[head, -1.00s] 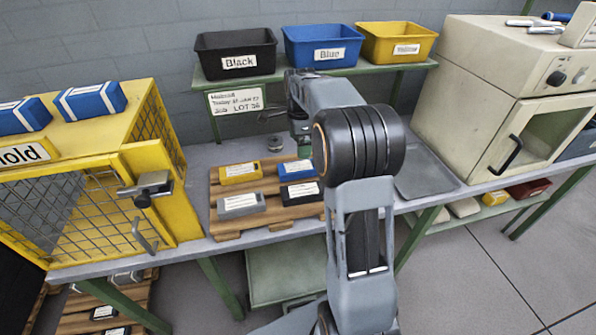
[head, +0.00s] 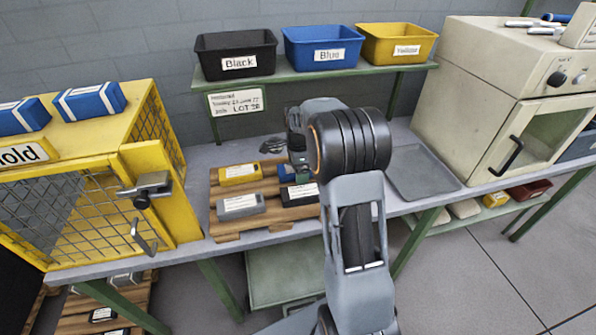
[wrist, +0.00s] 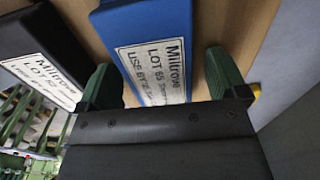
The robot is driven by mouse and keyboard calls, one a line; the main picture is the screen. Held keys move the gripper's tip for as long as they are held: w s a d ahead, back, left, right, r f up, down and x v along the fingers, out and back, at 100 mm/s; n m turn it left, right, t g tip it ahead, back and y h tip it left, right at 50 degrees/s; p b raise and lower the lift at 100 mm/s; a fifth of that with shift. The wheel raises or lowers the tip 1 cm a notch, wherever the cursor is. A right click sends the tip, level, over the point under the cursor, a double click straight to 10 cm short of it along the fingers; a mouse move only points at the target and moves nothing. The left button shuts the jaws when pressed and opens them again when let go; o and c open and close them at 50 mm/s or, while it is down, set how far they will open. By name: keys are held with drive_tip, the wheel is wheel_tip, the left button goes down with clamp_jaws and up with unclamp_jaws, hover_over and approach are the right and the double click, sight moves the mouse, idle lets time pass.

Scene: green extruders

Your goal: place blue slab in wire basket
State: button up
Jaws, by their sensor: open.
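The blue slab (head: 286,173) with a white label lies on the wooden pallet on the bench, mostly hidden by my gripper in the head view. In the wrist view the blue slab (wrist: 150,40) lies between the two green fingers of my gripper (wrist: 163,82). The fingers are open, one on each side, and I cannot tell whether they touch it. In the head view my gripper (head: 302,173) is low over the pallet's right side. I see no separate wire basket; a yellow cage with wire mesh (head: 75,215) stands at the left.
A black slab (wrist: 40,50) lies close beside the left finger. Yellow (head: 239,173) and grey (head: 241,205) slabs share the pallet (head: 270,222). Black, blue and yellow bins stand on the rear shelf. An empty grey tray (head: 424,172) lies right of my arm. Two blue packs top the cage.

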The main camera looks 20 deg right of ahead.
drive_tip(key=c, duration=1.2)
drive_tip(key=shift+r, duration=0.1)
drive_tip(key=shift+c, duration=0.2)
